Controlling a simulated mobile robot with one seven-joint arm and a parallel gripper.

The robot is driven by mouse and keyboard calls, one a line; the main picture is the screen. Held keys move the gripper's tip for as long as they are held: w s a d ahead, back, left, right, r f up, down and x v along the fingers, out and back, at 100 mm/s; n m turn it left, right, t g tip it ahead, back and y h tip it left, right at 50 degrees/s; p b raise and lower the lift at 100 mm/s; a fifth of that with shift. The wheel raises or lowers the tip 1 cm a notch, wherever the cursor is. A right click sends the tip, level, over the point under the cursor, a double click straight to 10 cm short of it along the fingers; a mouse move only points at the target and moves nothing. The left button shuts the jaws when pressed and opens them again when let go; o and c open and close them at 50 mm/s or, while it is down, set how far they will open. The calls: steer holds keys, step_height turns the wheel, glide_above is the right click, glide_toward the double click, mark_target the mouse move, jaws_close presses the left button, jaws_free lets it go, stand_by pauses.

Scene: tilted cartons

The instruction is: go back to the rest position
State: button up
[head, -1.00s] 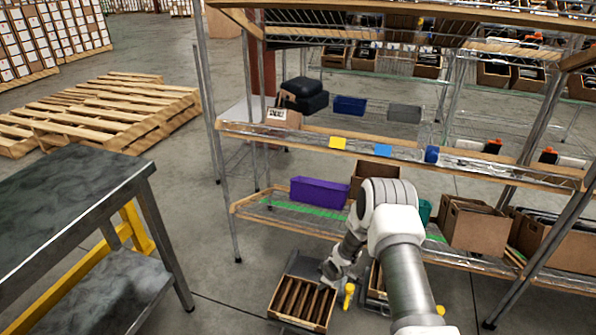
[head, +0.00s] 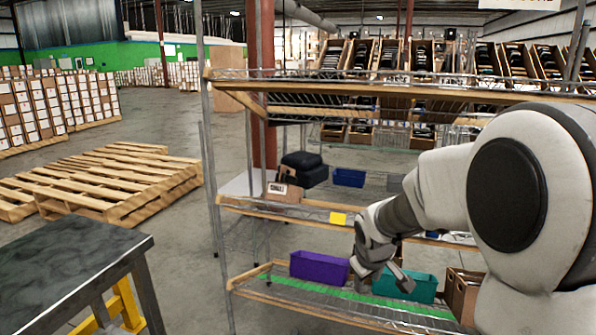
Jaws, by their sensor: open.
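My gripper (head: 385,281) is in front of the shelf rack, just above the lower shelf, between a purple bin and a teal bin as the picture shows it. Its fingers point down and to the right, apart, with nothing seen between them. My arm rises from it to the right and fills much of the right side of the head view. The arm hides part of the rack and some of what stands on it.
The wire shelf rack (head: 300,208) holds the purple bin (head: 319,267), the teal bin (head: 412,287), a blue bin (head: 349,177) and cartons (head: 284,192). A dark-topped table (head: 70,270) stands at front left. Wooden pallets (head: 110,180) lie behind it, with bare floor between.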

steer(key=s+a+r+m+y, duration=0.1)
steer(key=s+r+m, duration=0.35)
steer(key=s, duration=0.85)
steer(key=s+r+m, duration=0.1)
steer(key=s+r, duration=0.6)
steer(key=s, duration=0.6)
step_height(320, 180, up, 21)
steer(key=s+p, duration=0.1)
steer(key=p, duration=2)
steer(key=shift+s+a+f, duration=0.15)
steer(key=shift+a, duration=0.15)
